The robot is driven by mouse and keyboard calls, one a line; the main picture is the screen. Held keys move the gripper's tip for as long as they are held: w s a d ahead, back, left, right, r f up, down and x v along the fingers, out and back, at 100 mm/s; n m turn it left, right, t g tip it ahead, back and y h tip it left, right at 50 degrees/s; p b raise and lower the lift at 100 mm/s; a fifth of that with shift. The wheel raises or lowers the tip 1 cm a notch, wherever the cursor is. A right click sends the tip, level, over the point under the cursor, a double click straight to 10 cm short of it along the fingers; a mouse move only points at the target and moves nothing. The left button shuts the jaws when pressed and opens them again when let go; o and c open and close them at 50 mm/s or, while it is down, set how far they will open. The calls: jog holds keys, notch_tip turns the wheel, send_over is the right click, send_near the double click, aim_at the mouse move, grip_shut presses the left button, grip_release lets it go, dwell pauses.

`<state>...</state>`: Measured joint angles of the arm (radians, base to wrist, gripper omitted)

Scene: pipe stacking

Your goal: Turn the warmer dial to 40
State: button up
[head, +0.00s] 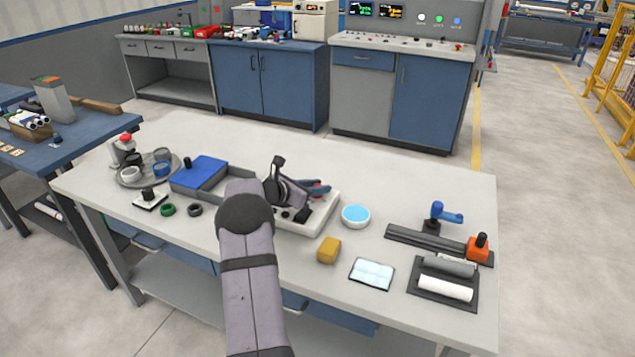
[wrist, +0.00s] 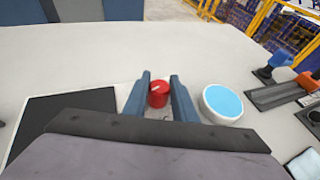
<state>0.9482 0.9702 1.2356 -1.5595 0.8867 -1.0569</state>
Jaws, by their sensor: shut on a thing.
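The red dial (wrist: 158,96) shows in the wrist view with a short pale mark on its top; no number can be read. My gripper (wrist: 159,90) has one blue finger on each side of the dial and is shut on it. In the head view my gripper (head: 318,187) is over the far side of the white warmer (head: 318,217), and a little red shows between its fingers. My arm and wrist hide much of the warmer in the head view.
A bowl of blue liquid (head: 356,215) stands close to the right of the warmer. A tray with a blue lid (head: 200,172) is to the left. The table's back right is clear.

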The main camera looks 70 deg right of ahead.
jog(key=shift+d+r+m+g+y, duration=0.15)
jog(key=shift+m+g+y, duration=0.35)
jog(key=shift+m+g, duration=0.9)
jog(key=shift+g, duration=0.1)
jog(key=o, duration=1)
jog(key=shift+o, duration=0.2)
jog(key=shift+a, duration=0.25)
jog(key=shift+b+v, duration=0.35)
jog(key=shift+v, duration=3.2)
jog(key=shift+r, duration=0.15)
